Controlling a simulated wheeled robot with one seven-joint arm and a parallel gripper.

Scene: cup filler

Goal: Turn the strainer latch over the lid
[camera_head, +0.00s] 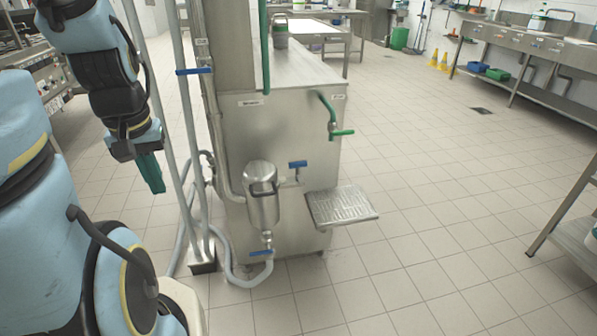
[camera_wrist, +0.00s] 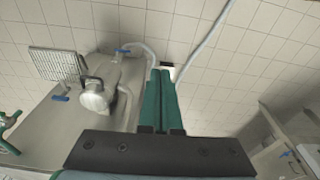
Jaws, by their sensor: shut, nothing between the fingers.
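The strainer (camera_head: 262,200) is a steel canister with a shiny domed lid (camera_head: 261,172), mounted on the side of the steel cabinet. It also shows in the wrist view (camera_wrist: 95,98), left of the fingers, with a dark curved bar (camera_wrist: 92,80) by it that may be the latch. I cannot tell the latch's position in the head view. My gripper (camera_head: 151,173) is up at the left, well apart from the strainer. Its green fingers (camera_wrist: 161,98) are together in the wrist view, with nothing between them.
Upright pipes (camera_head: 183,110) stand between my gripper and the strainer. A blue-handled valve (camera_head: 297,164) and a perforated drip tray (camera_head: 341,206) are right of the strainer. A blue valve (camera_head: 260,253) and grey hose (camera_head: 236,279) are below it. The tiled floor (camera_head: 430,220) to the right is free.

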